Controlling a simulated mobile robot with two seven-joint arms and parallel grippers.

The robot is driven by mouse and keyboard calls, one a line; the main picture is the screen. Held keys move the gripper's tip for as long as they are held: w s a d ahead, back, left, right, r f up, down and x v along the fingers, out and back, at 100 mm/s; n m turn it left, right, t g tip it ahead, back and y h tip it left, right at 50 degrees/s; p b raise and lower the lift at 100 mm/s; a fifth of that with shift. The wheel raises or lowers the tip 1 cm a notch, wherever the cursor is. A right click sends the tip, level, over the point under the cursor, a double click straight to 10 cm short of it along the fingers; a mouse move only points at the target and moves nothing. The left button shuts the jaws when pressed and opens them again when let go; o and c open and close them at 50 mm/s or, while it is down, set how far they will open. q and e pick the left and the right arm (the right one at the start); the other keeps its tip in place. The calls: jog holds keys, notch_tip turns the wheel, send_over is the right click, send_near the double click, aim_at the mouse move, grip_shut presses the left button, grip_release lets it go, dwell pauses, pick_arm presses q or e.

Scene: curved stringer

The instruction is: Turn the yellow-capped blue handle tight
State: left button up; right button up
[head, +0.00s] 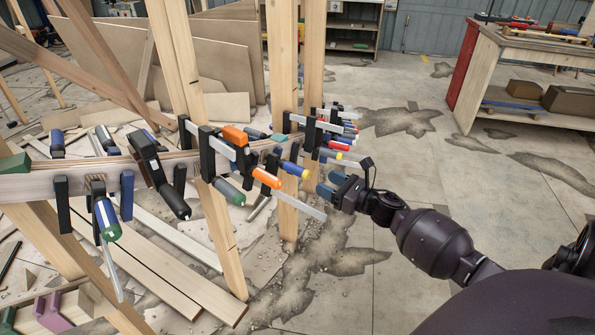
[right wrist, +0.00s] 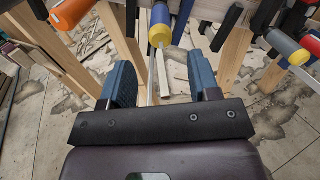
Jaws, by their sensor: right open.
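The blue handle with a yellow cap (head: 293,169) sticks out from a clamp on the curved wooden stringer (head: 70,180) in the head view. In the right wrist view the same handle (right wrist: 160,26) is at top centre, its yellow end towards me. My right gripper (head: 328,190) is open and empty, just right of and slightly below the handle in the head view. In the right wrist view its two blue fingers (right wrist: 162,80) are spread, with the handle beyond their tips, roughly in line with the gap. My left gripper is not in view.
An orange handle (head: 266,178) sits close on the left, and a grey handle with a yellow end (right wrist: 288,48) and a red one on the right. Several other clamps line the stringer. Wooden posts (head: 287,215) stand below. The floor to the right is open before a workbench (head: 490,60).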

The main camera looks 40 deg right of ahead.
aim_at(299, 170)
jog(key=b+x, duration=0.1)
jog(key=x, duration=0.7)
jog(key=shift+f, duration=0.1)
jog(key=shift+x, duration=1)
jog(key=shift+c, duration=0.2)
jog(key=c, duration=0.9)
